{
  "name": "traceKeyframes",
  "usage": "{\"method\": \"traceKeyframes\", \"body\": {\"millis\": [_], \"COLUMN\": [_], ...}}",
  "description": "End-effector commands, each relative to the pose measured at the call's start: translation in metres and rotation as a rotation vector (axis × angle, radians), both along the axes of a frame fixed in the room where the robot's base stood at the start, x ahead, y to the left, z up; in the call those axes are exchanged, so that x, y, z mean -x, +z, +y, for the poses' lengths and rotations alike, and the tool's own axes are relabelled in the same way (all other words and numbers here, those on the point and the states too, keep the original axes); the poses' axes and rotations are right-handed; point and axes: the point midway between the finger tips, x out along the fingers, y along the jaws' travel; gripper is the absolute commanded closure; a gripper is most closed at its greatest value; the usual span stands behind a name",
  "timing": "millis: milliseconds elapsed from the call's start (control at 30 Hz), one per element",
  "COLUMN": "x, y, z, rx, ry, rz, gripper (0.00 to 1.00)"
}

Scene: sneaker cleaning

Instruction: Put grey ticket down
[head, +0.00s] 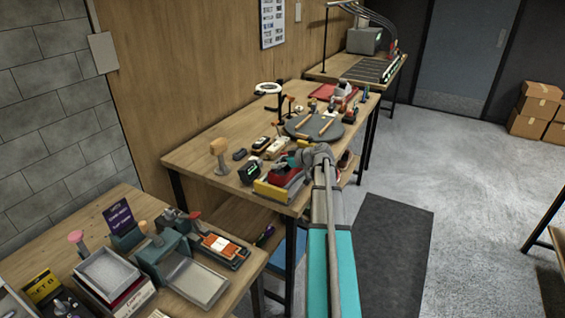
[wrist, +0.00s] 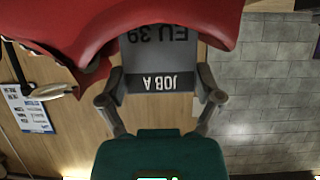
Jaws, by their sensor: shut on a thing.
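The grey ticket (wrist: 160,60) shows in the wrist view with "JOB A" and "EU 39" printed on it, upside down in the picture. My gripper (wrist: 162,88) is shut on it, with one finger at each side edge. Its far end meets or passes behind a large red curved thing (wrist: 60,22) at the top; I cannot tell whether they touch. In the head view my gripper (head: 295,160) is over the near end of the middle workbench, by a red thing (head: 284,179) with a yellow front. The ticket cannot be made out there.
The middle workbench (head: 200,155) holds a round dark mat (head: 300,122), a wooden-knobbed tool (head: 219,155) and several small items close by. A nearer table at lower left carries a grey tray (head: 197,283) and a purple sign (head: 118,216).

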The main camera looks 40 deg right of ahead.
Motion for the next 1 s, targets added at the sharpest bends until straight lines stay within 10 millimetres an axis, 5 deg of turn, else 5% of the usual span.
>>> {"method": "traceKeyframes", "body": {"millis": [167, 200, 267, 1000], "x": [0.000, 0.000, 0.000, 0.010], "y": [-0.004, -0.003, -0.003, 0.008], "z": [0.000, 0.000, 0.000, -0.003], "rx": [0.000, 0.000, 0.000, 0.000], "ry": [0.000, 0.000, 0.000, -0.001], "rz": [0.000, 0.000, 0.000, 0.000], "gripper": [0.49, 0.11, 0.00, 0.00]}}
